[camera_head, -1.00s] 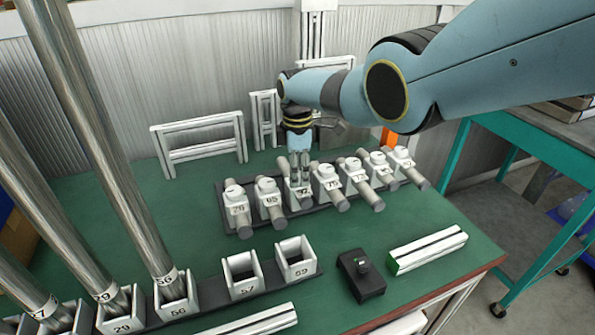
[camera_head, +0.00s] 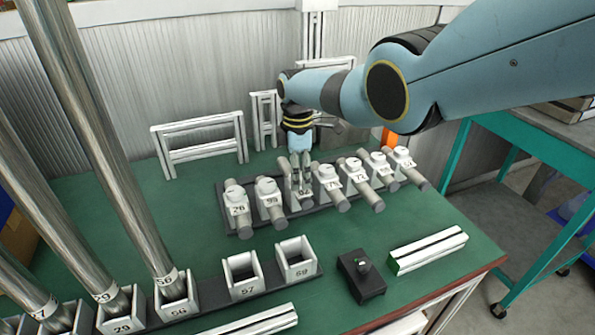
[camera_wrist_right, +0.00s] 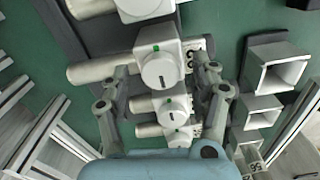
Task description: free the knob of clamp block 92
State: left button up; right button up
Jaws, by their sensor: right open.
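Clamp block 92 (camera_head: 301,200) is a white block with a round knob, third from the left in the row on the dark rail. My right gripper (camera_head: 300,182) points down over it and hides its knob in the head view. In the right wrist view the round white knob (camera_wrist_right: 163,69) shows a dark slot, with a small green mark beside it. My right gripper (camera_wrist_right: 162,78) is open, with one finger on either side of the knob. I cannot tell whether the fingers touch it. My left gripper is not in view.
Neighbouring clamp blocks (camera_head: 268,197) stand close on both sides along the rail, each with a grey cylinder. Empty square sockets (camera_head: 243,276) stand in front, with tall metal tubes (camera_head: 137,215) at left. A black box (camera_head: 361,277) and white bar (camera_head: 429,251) lie at right.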

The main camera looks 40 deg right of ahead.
jog(key=shift+r, duration=0.1)
notch_tip(320, 180, up, 12)
dwell(0.5)
dwell(0.5)
